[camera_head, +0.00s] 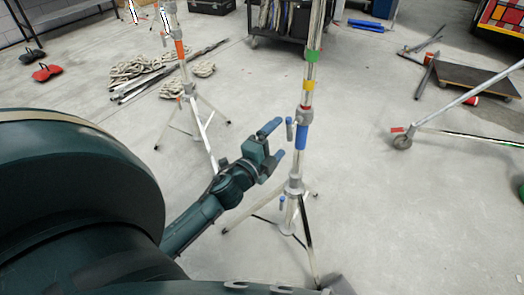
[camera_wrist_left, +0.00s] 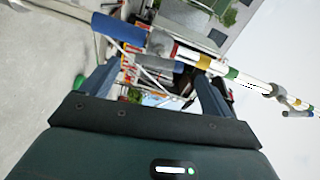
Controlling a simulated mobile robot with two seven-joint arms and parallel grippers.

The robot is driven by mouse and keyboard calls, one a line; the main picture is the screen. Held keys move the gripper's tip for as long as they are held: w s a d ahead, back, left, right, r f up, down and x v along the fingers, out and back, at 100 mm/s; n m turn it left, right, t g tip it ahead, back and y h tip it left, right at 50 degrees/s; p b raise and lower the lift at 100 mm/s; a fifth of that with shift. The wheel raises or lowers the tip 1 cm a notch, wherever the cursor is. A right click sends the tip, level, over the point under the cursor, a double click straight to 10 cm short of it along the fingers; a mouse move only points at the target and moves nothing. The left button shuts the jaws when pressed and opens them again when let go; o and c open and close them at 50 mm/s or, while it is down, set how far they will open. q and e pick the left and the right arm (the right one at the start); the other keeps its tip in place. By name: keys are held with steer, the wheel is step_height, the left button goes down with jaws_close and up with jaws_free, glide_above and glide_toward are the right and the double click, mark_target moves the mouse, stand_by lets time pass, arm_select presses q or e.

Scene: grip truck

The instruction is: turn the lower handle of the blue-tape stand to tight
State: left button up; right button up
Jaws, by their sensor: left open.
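The blue-tape stand (camera_head: 301,137) stands upright right of the picture's middle on spread tripod legs. Its blue tape also shows in the left wrist view (camera_wrist_left: 120,30), where the pole runs slantwise across the top. The lower handle (camera_head: 282,203) is a small blue lever at the lower collar, hanging roughly downward. The upper handle (camera_head: 289,129) is another blue lever, beside the collar above the tape. My left gripper (camera_head: 276,140) is open and empty, just left of the tape, above the lower handle in the picture. The lower handle cannot be made out in the left wrist view.
An orange-taped stand (camera_head: 180,48) stands behind to the left, near coiled rope (camera_head: 135,68). A dark cart (camera_head: 283,30) stands at the back. The floor right of the blue-tape stand is mostly clear.

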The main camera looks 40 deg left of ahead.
arm_select(q)
steer(key=s, duration=0.7)
steer(key=shift+d, duration=0.15)
steer(key=s+d+f+n+g+h, duration=0.2)
steer(key=s+d+n, duration=0.4)
steer(key=d+n, duration=0.15)
steer(key=s+d+f+n+g+h, duration=0.1)
steer(key=s+d+n+g+h, duration=0.15)
steer(key=s+d+n, duration=0.5)
steer(key=r+g+p, duration=0.1)
steer(key=p, duration=0.4)
steer(key=w+d+r+m+g+p, duration=0.1)
steer(key=p, duration=0.4)
steer(key=r+m+g+p, duration=0.1)
steer(key=r+p, duration=0.1)
steer(key=p, duration=0.3)
steer(key=shift+w+d+r+y, duration=0.1)
steer(key=shift+w+d+y, duration=0.15)
steer(key=shift+w, duration=0.15)
arm_select(e)
step_height(320, 180, up, 4)
steer(key=g+h, duration=0.1)
steer(key=g, duration=0.2)
steer(key=shift+d+n, duration=0.1)
steer(key=shift+n, duration=0.3)
